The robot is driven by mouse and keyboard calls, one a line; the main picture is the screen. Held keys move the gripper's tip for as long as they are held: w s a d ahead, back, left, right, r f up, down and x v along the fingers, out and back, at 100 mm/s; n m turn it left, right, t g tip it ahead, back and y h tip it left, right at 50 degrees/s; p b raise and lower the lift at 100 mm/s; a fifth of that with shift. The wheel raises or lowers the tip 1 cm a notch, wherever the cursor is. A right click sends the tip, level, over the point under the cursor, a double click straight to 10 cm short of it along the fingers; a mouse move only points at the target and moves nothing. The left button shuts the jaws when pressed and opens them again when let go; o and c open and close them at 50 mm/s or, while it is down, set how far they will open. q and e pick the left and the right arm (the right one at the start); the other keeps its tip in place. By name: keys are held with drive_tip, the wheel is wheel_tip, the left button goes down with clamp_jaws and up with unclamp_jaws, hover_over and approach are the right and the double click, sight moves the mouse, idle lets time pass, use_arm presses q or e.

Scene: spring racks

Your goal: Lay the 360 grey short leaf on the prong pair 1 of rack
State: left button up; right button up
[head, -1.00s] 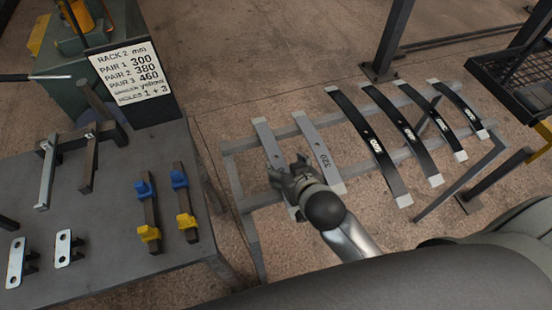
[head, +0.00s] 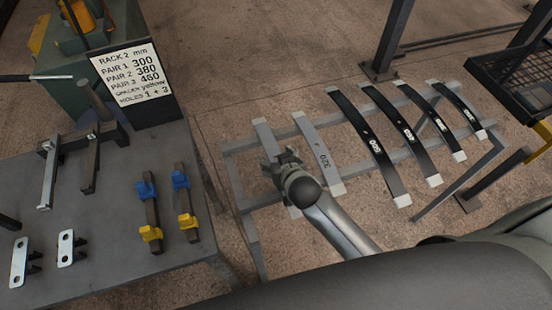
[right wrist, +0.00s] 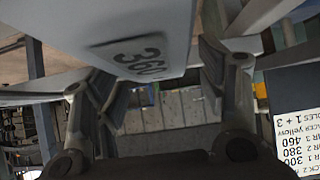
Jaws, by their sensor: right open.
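The grey short leaf marked 360 (right wrist: 150,45) lies leftmost on the grey stand; it shows in the head view (head: 265,137), partly hidden behind my gripper. My right gripper (head: 285,158) is at this leaf. In the right wrist view its fingers (right wrist: 155,95) are apart on either side of the lower part of the leaf; contact is unclear. The rack (head: 47,170), with grey and dark prongs, stands on the left table; I cannot read which pair is which. My left gripper is not in view.
A grey leaf marked 320 (head: 322,150) lies close to the right of my gripper. Several black leaves (head: 370,140) lie further right. A sign (head: 130,73) reads pair 1 as 300. Blue and yellow clamps (head: 150,210) and slotted plates (head: 65,248) occupy the table (head: 110,270).

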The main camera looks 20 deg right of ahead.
sight(277, 152)
clamp_jaws()
idle(0.3)
drive_tip(key=shift+w+r, duration=0.1)
drive_tip(key=shift+r, duration=0.1)
drive_tip(key=shift+r, duration=0.55)
wheel_tip(277, 152, up, 2)
drive_tip(key=shift+r+b, duration=0.1)
drive_tip(key=shift+b, duration=0.25)
drive_tip(key=s+d+r, duration=0.3)
drive_tip(key=d+r, duration=0.2)
drive_tip(key=d, duration=0.1)
drive_tip(key=s+d+r+b, duration=0.1)
drive_tip(key=s+d+r, duration=0.1)
drive_tip(key=d+r, duration=0.2)
drive_tip(key=d, duration=0.2)
drive_tip(key=shift+s+d+r, duration=0.35)
drive_tip(key=shift+s+d, duration=0.05)
